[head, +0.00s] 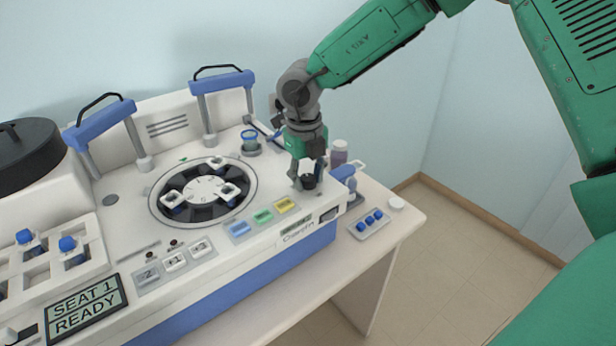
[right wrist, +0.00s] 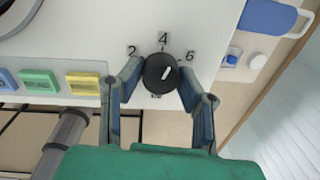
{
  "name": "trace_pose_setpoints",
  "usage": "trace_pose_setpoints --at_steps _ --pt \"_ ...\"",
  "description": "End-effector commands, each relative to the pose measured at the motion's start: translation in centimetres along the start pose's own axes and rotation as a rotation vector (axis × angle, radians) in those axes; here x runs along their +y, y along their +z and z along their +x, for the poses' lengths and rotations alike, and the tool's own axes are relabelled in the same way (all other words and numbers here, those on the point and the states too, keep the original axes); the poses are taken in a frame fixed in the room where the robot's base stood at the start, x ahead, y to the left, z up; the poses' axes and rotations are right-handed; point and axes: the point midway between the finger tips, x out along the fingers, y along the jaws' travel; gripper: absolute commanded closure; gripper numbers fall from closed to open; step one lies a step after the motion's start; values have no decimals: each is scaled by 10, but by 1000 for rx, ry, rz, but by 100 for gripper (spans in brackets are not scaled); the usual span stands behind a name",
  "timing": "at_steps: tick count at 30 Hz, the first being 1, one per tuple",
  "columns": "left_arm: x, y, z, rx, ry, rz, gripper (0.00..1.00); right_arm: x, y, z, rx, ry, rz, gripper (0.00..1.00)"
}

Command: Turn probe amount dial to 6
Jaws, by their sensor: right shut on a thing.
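The probe amount dial is a round black knob (right wrist: 158,76) with a white pointer mark, in the right wrist view. The numbers 2, 4 and 6 are printed around its upper side. The mark slants up and to the right, between 4 and 6. My right gripper (right wrist: 161,82) has one finger on each side of the knob and is shut on it. In the head view the gripper (head: 307,172) reaches down onto the dial (head: 308,182) at the right end of the machine's top and partly hides it. My left gripper is not in view.
Blue, green and yellow buttons (head: 262,216) lie left of the dial. A purplish bottle (head: 338,153) stands close behind the gripper. A tray with several blue caps (head: 361,231) lies on the table at right. A carousel (head: 203,189) is set in the machine's top; a display (head: 84,307) reads SEAT 1 READY.

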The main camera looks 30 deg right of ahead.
Motion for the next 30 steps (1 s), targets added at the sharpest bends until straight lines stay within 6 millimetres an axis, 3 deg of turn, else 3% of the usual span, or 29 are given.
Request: trace_pose_setpoints --at_steps 18,30 --pt "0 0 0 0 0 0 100 0 6 -3 16 5 549 98" --pt "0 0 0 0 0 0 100 -1 6 -3 26 5 732 98"
